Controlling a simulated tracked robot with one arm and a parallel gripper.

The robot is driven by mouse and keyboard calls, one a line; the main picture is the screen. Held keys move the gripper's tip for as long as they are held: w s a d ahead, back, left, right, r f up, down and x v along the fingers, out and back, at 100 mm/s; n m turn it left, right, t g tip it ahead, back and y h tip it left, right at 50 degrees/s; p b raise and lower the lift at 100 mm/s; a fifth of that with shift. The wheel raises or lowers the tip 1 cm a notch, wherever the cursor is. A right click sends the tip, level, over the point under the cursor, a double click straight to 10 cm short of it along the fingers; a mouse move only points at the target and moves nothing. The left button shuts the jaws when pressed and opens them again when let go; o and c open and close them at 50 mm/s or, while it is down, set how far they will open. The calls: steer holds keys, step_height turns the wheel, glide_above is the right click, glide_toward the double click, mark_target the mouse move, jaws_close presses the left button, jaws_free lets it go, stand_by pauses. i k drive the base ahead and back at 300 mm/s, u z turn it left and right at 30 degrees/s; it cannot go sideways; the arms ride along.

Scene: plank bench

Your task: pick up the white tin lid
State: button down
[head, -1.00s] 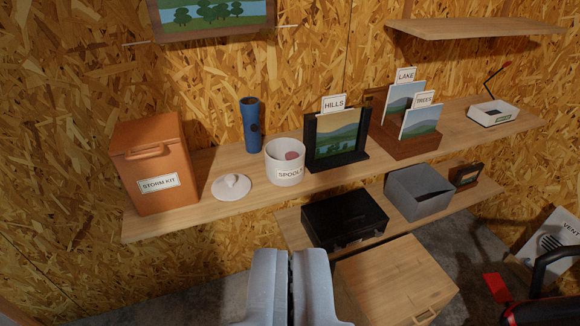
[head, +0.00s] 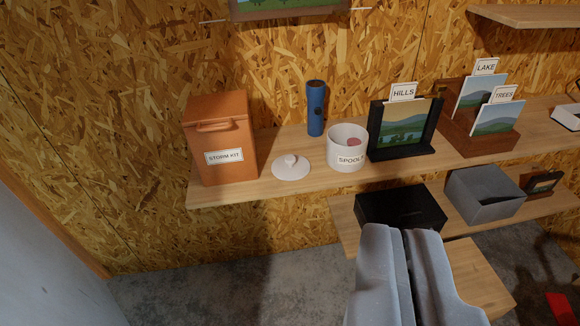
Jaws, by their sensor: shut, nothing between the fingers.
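The white tin lid (head: 291,169) lies flat on the plank bench (head: 268,186), its round knob upward. It sits between the orange box labelled STORM KIT (head: 222,138) and the open white tin labelled SPOOLS (head: 347,148), apart from both. A pinkish thing shows inside the tin. My gripper (head: 399,238) is shut and empty, low in the view, in front of and to the right of the lid. It overlaps the lower shelf in the picture and does not touch the lid.
A blue cylinder (head: 316,108) stands behind the lid. To the right are the black HILLS frame (head: 403,128) and a wooden rack (head: 480,133) of pictures. A black case (head: 400,207) and grey bin (head: 484,195) sit on the lower shelf. Space directly in front of the lid is clear.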

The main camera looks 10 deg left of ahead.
mark_target(290, 168)
steer(key=k, duration=0.55)
steer(key=z, duration=0.35)
steer(key=i, duration=1.75)
steer(key=u, duration=0.75)
steer(key=i, duration=0.3)
steer(key=u, duration=0.3)
